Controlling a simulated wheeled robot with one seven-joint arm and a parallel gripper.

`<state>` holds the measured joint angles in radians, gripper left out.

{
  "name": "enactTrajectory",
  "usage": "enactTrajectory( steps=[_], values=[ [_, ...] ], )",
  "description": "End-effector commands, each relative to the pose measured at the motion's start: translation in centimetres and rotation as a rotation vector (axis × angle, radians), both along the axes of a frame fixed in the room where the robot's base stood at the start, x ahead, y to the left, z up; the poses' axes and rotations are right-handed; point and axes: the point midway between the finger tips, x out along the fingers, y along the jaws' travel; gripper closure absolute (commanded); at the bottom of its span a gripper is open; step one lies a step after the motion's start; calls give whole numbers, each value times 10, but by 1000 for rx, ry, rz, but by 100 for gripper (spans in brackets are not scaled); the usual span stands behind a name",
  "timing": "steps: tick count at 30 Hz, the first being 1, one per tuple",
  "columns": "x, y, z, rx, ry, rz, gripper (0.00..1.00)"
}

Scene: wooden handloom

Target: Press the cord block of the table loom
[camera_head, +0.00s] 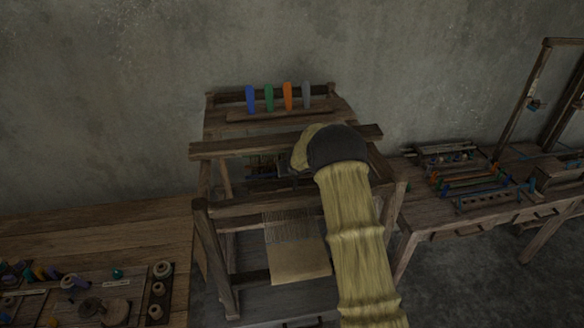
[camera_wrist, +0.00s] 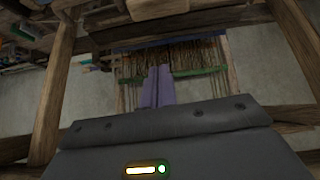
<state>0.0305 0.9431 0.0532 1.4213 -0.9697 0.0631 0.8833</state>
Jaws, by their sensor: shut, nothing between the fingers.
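The table loom (camera_head: 265,205) is a dark wooden frame in the middle of the head view, with pale cloth (camera_head: 298,262) hanging at its front. My gripper (camera_wrist: 160,70) shows in the wrist view as two lavender fingers held together, empty. They point into the loom frame, in front of a row of brown cords (camera_wrist: 205,55) and a green bar (camera_wrist: 200,75). I cannot tell whether they touch anything. In the head view my sleeved arm covers the right part of the loom and hides most of the gripper. I cannot pick out the cord block for sure.
Blue, green, orange and grey upright pieces (camera_head: 269,97) stand on the loom's top shelf. A wooden bench (camera_head: 95,232) with spools and small parts stands at left. Another table (camera_head: 450,212) with coloured rods stands at right. Wooden posts (camera_wrist: 55,85) flank the wrist view.

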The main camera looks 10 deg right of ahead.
Motion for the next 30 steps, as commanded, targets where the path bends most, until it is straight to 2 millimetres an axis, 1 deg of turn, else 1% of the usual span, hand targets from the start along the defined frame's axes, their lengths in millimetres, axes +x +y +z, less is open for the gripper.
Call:
enactTrajectory(
  steps=[1,6,17,20,27,30],
  values=[
    [1,2,2,15,3,-8,100],
    [4,7,-2,50,8,-25,100],
    [5,7,-6,53,8,-26,100],
    [7,7,-16,54,9,-27,100],
    [19,7,-62,53,9,-25,100],
    [23,7,-73,52,8,-25,100]
  ],
)
